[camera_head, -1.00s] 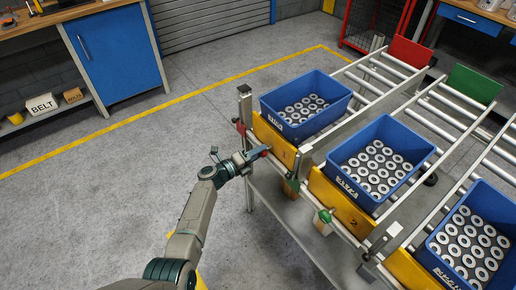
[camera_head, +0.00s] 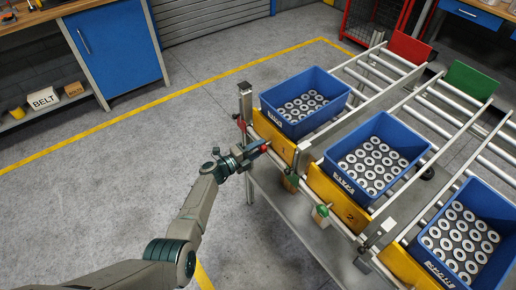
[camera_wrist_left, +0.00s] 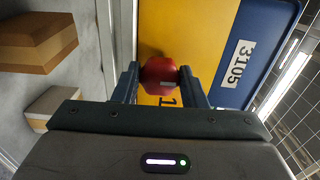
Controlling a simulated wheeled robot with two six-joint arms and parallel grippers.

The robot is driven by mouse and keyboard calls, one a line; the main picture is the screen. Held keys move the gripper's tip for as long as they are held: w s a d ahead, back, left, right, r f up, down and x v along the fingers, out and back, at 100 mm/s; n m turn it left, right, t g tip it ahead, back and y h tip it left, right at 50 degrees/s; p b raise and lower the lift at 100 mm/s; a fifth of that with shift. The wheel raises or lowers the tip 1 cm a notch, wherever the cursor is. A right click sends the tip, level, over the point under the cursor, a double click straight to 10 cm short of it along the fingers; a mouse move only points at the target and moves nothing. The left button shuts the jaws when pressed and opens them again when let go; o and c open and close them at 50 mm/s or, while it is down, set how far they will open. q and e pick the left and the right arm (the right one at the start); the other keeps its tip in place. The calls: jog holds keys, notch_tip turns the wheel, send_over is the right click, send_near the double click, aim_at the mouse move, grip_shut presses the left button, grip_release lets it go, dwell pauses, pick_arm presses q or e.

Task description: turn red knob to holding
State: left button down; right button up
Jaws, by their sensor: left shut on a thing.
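The red knob (camera_head: 264,149) sits at the front of the yellow plate (camera_head: 275,139) of the leftmost lane. My left gripper (camera_head: 258,148) reaches it from the left and is shut on it. In the left wrist view the red knob (camera_wrist_left: 158,72) lies between the two fingers (camera_wrist_left: 160,84), with a small pale mark on its lower edge. Behind it are the yellow plate, with a partly hidden "1", and a blue bin labelled 3105 (camera_wrist_left: 257,60). No "holding" marking is readable. My right gripper is out of view.
A green knob (camera_head: 322,211) is on the middle lane's front. Blue bins (camera_head: 293,131) of metal rings stand on the roller lanes. A post (camera_head: 245,103) rises beside the leftmost lane. The floor (camera_head: 110,190) left of the rack is clear.

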pick_arm(q)
jog(key=c, duration=0.9)
grip_release()
jog(key=v, duration=1)
jog(key=shift+s+a, duration=0.2)
jog(key=shift+a, duration=0.15)
jog(key=shift+f, duration=0.1)
